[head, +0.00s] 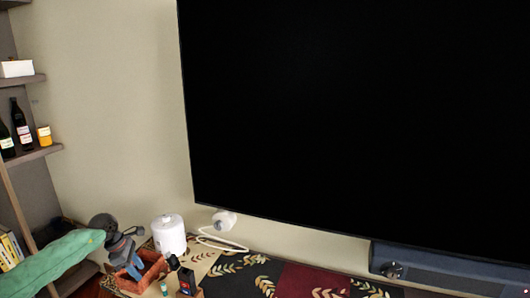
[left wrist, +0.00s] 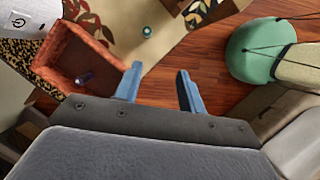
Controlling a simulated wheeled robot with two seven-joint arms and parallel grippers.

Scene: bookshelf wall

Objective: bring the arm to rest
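My left gripper (head: 134,271) is at the lower left of the head view, pointing down, with blue fingers. In the left wrist view the gripper (left wrist: 160,70) has its two fingers well apart with nothing between them. A reddish-orange open box (head: 152,272) is beside and partly behind the fingers in the head view. In the left wrist view the box (left wrist: 101,57) is left of the fingers, with a small dark object (left wrist: 85,78) inside. Whether the gripper touches the box cannot be told. My right gripper is not in view.
A white cylindrical device (head: 169,236) stands behind the box. A large black screen (head: 350,110) fills the wall above a patterned cabinet top (head: 235,273). A shelf (head: 35,153) with bottles is at the left. Wooden floor (left wrist: 165,80) shows between the fingers.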

